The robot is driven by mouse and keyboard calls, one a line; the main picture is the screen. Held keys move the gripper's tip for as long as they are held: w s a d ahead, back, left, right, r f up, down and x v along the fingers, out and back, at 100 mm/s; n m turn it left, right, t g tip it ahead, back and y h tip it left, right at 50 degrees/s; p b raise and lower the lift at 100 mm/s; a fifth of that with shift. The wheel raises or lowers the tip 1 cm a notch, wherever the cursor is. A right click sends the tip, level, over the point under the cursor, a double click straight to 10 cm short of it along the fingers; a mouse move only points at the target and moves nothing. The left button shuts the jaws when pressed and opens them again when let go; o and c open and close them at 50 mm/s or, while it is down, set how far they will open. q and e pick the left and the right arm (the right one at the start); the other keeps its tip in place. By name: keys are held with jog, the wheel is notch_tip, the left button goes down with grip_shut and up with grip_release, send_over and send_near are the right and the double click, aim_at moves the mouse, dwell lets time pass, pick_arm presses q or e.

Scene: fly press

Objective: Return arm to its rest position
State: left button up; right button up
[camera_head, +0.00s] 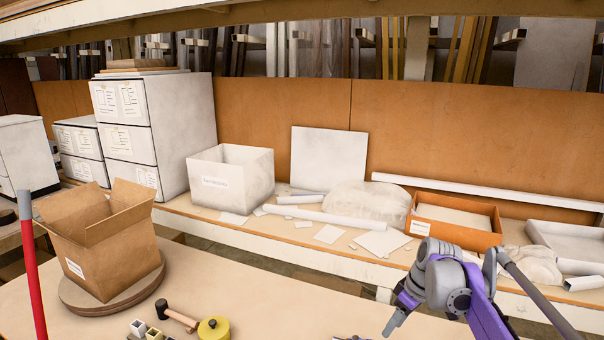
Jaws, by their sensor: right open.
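My right arm, purple and grey, comes in at the lower right over the near table. Its gripper (396,318) is open and points down to the left above the tabletop. One grey finger shows clearly, and I see nothing held in it. My left arm and gripper are outside the view. A red upright bar (32,285) with a grey top stands at the left edge. A dark grey rod (540,298) slants behind my right arm to the lower right; I cannot tell what it belongs to.
On the near table (275,300) are an open cardboard box (105,255) on a round board, a mallet (178,317), a yellow round object (213,328) and small metal pieces. The back shelf holds a white box (230,180), an orange tray (455,222) and white sheets. The middle tabletop is clear.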

jog(key=s+a+f+m+t+h, duration=0.1)
jog(key=s+f+m, duration=0.1)
jog(key=s, duration=0.7)
jog(key=s+a+f+m+t, duration=0.1)
jog(key=s+a+f+m, duration=0.1)
jog(key=s, duration=0.8)
jog(key=s+a+f+m+t+h, duration=0.1)
jog(key=s+f+m, duration=0.2)
jog(key=s, duration=0.7)
notch_tip(320, 180, down, 2)
jog(key=shift+a+f+m+t+h, duration=0.2)
jog(key=shift+a+m+t+h, duration=0.1)
jog(key=shift+a+m+t, duration=0.1)
jog(key=shift+w, duration=0.15)
